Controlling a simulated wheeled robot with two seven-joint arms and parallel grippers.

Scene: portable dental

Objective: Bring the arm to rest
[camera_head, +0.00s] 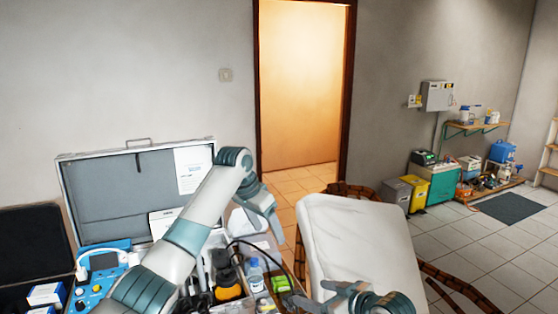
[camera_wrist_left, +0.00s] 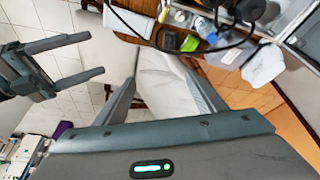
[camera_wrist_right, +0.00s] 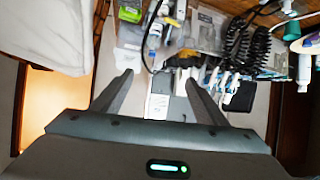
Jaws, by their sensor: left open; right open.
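My left arm reaches in from the lower left in the head view, and its gripper (camera_head: 272,222) hangs over the area beside the open case. In the left wrist view the left gripper (camera_wrist_left: 164,82) has its fingers spread with nothing between them. My right gripper (camera_head: 335,296) is low in the head view, in front of the white padded chair (camera_head: 362,240); it also shows, fingers apart, at the left of the left wrist view (camera_wrist_left: 98,57). In the right wrist view the right gripper (camera_wrist_right: 158,78) is open and holds nothing.
An open grey case (camera_head: 110,200) stands at left with a blue device (camera_head: 100,275) in front. Bottles (camera_head: 255,275), a green box (camera_head: 281,284) and cables crowd the worktop below the left arm.

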